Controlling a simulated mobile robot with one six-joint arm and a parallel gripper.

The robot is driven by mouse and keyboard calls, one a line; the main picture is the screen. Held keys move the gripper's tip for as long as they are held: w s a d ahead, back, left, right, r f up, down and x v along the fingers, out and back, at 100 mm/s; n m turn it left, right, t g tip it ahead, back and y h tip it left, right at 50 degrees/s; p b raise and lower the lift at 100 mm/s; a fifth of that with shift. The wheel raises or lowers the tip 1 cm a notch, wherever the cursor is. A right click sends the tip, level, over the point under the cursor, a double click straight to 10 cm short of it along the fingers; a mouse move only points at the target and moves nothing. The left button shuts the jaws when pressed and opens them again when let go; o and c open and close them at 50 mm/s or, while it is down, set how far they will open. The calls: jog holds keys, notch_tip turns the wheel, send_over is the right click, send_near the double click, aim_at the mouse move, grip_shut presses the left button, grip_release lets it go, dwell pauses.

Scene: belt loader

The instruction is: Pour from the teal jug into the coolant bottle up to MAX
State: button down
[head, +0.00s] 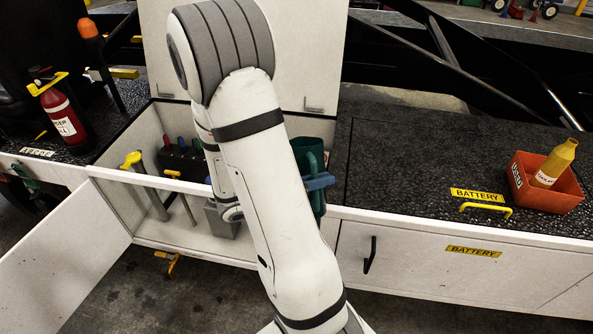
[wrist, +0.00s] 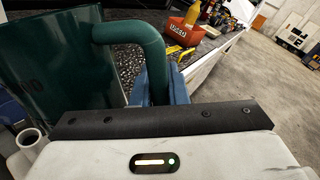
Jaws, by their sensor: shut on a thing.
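My gripper (head: 321,182) has blue fingers shut on the handle of the teal jug (head: 308,152), at the front edge of the open compartment. In the wrist view the jug (wrist: 60,65) is large at the left, looks about upright, and its curved handle (wrist: 146,42) runs down between the blue fingers (wrist: 178,86). The jug's contents are hidden. An open pale neck (wrist: 29,138) shows below the jug; I cannot tell whether it belongs to the coolant bottle. No MAX mark is readable. My arm hides part of the compartment.
The open compartment (head: 146,222) holds a yellow-capped tube (head: 135,162), a dark block (head: 180,160) and a grey box (head: 222,220). A red tray (head: 526,190) with a yellow bottle (head: 556,160) stands on the closed battery lid (head: 420,160).

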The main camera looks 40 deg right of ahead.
aim_at(320, 158)
jog(key=shift+w+d+r+n+p, duration=0.25)
jog(key=shift+w+r+n+p, duration=0.35)
jog(key=shift+p, duration=0.65)
jog(key=n+p, duration=0.1)
jog(key=w+p, duration=0.1)
jog(key=d+n+p, duration=0.1)
jog(key=shift+w+r+n+y, duration=0.25)
jog(key=shift+w+n+y, duration=0.05)
jog(key=shift+w+y, duration=0.1)
jog(key=shift+w+d+f+n+g+p, duration=0.15)
jog(key=shift+w+d+n+g+p, duration=0.2)
jog(key=shift+w+p, duration=0.25)
jog(key=shift+f, duration=0.2)
jog(key=shift+w+d+n+y+p, duration=0.15)
jog(key=shift+w+n+y+p, duration=0.2)
jog(key=shift+w+n, duration=0.2)
jog(key=shift+w+d+f+n+p, duration=0.15)
jog(key=shift+w+n+p, duration=0.15)
jog(key=shift+p, duration=0.1)
jog(key=shift+w+d+f+n+g+p, duration=0.4)
jog(key=shift+w+f+n+p, duration=0.2)
jog(key=shift+w+n+p, duration=0.5)
